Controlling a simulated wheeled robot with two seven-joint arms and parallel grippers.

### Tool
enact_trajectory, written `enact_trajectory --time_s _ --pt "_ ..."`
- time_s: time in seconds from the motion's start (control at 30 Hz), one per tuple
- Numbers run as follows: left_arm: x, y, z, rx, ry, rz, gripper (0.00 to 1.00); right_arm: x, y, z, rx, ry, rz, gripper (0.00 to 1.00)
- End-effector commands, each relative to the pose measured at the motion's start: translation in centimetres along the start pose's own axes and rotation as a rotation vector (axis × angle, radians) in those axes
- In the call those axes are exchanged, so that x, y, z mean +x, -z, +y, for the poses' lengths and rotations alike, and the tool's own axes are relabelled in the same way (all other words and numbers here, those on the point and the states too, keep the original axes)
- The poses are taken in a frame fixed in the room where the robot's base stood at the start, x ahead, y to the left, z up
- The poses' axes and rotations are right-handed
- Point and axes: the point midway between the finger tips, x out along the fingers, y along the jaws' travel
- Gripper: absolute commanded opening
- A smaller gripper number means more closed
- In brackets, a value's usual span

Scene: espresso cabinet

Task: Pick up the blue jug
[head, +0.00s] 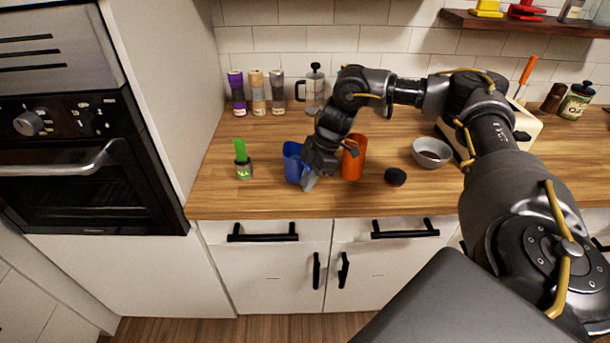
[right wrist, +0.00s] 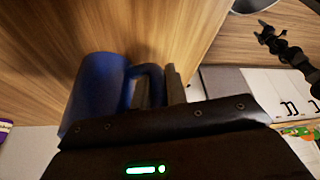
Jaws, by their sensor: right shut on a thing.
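The blue jug (head: 292,163) stands on the wooden counter near its front edge in the head view. In the right wrist view the jug (right wrist: 97,88) shows at the left, with its handle reaching toward my fingers. My right gripper (head: 309,182) is at the jug's right side, shut on the jug's handle. In the right wrist view the fingers of the gripper (right wrist: 158,88) lie at the handle. I cannot tell whether the jug is lifted off the counter. My left gripper is not in view.
An orange jug (head: 354,158) stands just right of my right gripper. A black puck-like item (head: 395,177) and a grey bowl (head: 432,152) are further right. A green-handled brush (head: 242,161) stands left of the blue jug. Canisters (head: 257,92) and a French press (head: 314,88) line the back wall.

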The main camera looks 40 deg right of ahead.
Motion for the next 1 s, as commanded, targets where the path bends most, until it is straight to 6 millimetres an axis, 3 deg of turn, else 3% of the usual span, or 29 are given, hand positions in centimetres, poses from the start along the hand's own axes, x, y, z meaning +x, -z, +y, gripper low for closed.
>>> enact_trajectory --time_s 0.47,1.0 --pt "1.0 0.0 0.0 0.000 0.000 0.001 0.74 -2.4 1.1 0.1 -0.002 -0.003 0.003 0.00" --pt "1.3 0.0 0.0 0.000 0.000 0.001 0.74 -9.2 0.7 -3.6 -0.002 -0.004 0.002 0.00"
